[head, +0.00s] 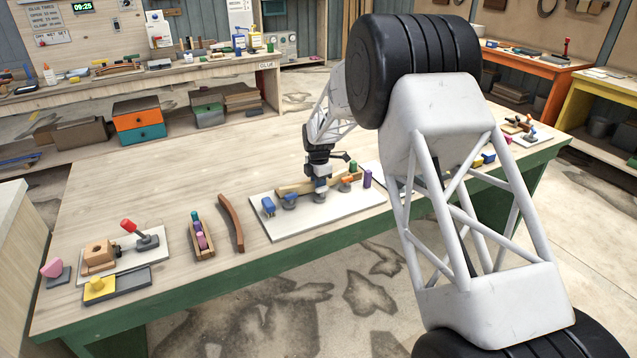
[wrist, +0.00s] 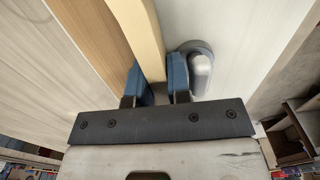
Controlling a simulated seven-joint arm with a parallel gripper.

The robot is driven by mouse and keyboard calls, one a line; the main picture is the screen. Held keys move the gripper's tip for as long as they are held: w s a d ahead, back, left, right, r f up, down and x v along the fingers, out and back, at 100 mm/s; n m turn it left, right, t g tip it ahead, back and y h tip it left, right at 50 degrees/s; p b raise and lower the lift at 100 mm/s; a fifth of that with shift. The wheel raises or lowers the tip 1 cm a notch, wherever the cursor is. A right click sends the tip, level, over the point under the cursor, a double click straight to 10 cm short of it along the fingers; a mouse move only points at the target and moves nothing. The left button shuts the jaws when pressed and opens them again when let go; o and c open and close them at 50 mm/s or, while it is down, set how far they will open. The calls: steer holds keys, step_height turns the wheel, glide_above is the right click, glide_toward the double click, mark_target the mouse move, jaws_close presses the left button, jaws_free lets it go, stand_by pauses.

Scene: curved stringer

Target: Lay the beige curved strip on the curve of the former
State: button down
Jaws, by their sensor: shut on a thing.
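The beige strip (wrist: 140,28) runs away between the blue fingertips of my gripper (wrist: 157,82) in the wrist view. The fingers are shut on it. A darker tan wooden piece, apparently the former (wrist: 85,30), lies just left of the strip there; I cannot tell whether they touch. In the head view my gripper (head: 320,186) is low over the white board, among tan wood (head: 292,188) where strip and former are hard to tell apart. The strip's far end is outside the wrist view.
A rounded grey piece (wrist: 201,68) stands close beside the right finger. The white board (head: 285,228) carries a blue-topped piece (head: 268,206) and an orange-topped piece (head: 346,182). A purple cylinder (head: 367,179) stands at its right. A brown curved strip (head: 230,222) lies left of the board.

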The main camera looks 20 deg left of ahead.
steer(key=shift+f, duration=0.4)
steer(key=c, duration=1)
jaws_free()
steer(key=shift+f, duration=0.1)
steer(key=shift+r, duration=4.4)
steer(key=s+d, duration=0.3)
steer(key=s, duration=0.1)
steer(key=s+d+f, duration=0.1)
steer(key=s+d, duration=0.2)
steer(key=s, duration=0.1)
steer(key=s+d+f, duration=0.1)
steer(key=s+d, duration=0.2)
steer(key=s, duration=0.2)
steer(key=shift+s+d+f, duration=0.1)
steer(key=shift+d+f, duration=0.15)
